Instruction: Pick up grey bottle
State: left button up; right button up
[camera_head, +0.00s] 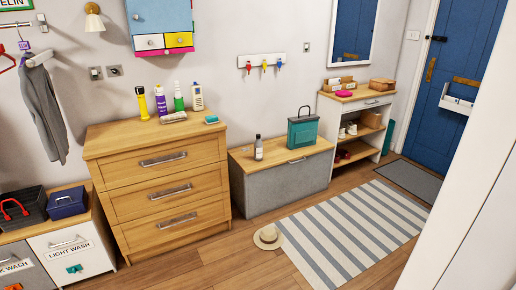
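A small grey bottle (258,148) with a dark cap stands upright on the wooden top of a low grey chest (280,188), near its left end. A teal handled box (302,132) stands to its right on the same top, apart from it. Nothing hides the bottle. Neither of my grippers shows in the head view.
A wooden chest of drawers (160,190) stands left of the low chest, with several bottles on top. A straw hat (268,237) lies on the floor in front, beside a striped rug (345,232). A white shelf unit (362,125) stands to the right.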

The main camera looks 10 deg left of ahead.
aim_at(258, 145)
jog(key=i+u, duration=0.15)
jog(key=i, duration=1.95)
